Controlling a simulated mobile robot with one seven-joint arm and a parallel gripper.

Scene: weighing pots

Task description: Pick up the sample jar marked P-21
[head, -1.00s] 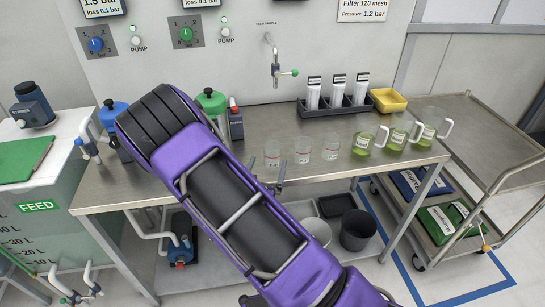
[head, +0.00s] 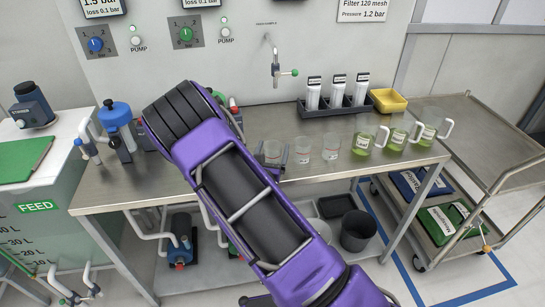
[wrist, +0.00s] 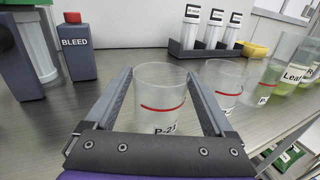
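The sample jar marked P-21 (wrist: 160,92) is a clear glass with a red line, upright on the steel bench, its label partly cut off by my gripper's palm in the wrist view. My gripper (wrist: 158,76) is open, with one finger on each side of this jar and the jar between them; I cannot tell whether either finger touches it. In the head view the jar (head: 271,151) is the leftmost of three clear jars, partly hidden by the gripper.
Two similar jars (head: 303,150) (head: 331,147) stand to the right, then several green-filled jugs (head: 397,136). Behind are a rack of white tubes (head: 338,103) and a yellow bin (head: 388,101).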

